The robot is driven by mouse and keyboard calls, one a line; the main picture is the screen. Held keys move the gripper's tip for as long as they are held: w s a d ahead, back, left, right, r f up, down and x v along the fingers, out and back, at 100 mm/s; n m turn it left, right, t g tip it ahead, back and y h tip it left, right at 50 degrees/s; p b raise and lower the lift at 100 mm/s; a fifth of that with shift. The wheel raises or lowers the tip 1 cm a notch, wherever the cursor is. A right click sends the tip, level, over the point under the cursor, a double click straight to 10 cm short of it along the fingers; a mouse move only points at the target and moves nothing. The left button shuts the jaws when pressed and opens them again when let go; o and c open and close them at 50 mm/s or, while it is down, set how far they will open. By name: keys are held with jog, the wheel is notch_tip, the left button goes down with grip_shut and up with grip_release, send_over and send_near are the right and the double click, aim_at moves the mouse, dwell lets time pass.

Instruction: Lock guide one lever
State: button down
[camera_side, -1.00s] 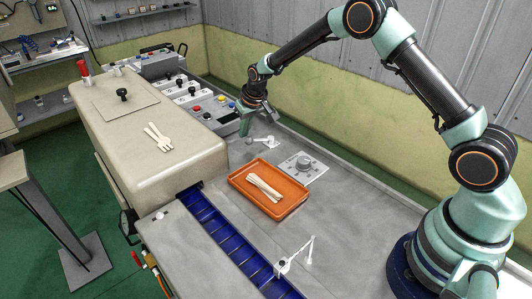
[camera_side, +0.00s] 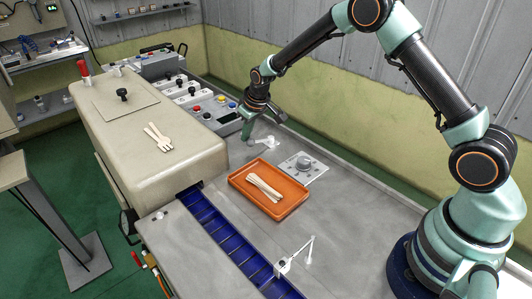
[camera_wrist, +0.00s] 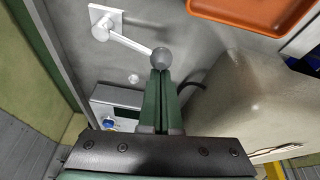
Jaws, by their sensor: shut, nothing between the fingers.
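A white lever (camera_wrist: 127,41) on a square base plate shows in the wrist view, with a round grey knob (camera_wrist: 161,57) at its free end. The same small lever (camera_side: 264,142) stands on the metal deck in the side view. A second white lever (camera_side: 296,256) stands by the blue channel at the front. My gripper (camera_wrist: 160,74) has its green fingers together and empty, tips right at the knob; I cannot tell whether they touch it. In the side view my gripper (camera_side: 246,137) points down beside the far lever. No label shows which lever is guide one.
An orange tray (camera_side: 235,182) with wooden sticks lies right of the blue channel (camera_side: 215,222). The beige housing (camera_side: 150,110) rises on the left.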

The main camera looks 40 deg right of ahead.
aim_at(251, 143)
jog(key=shift+s+a, duration=0.1)
jog(key=shift+s, duration=1.45)
jog(key=shift+s+d, duration=0.2)
jog(key=shift+s, duration=0.6)
jog(key=shift+s+d, duration=0.4)
jog(key=shift+s, duration=0.5)
jog(key=shift+d, duration=0.1)
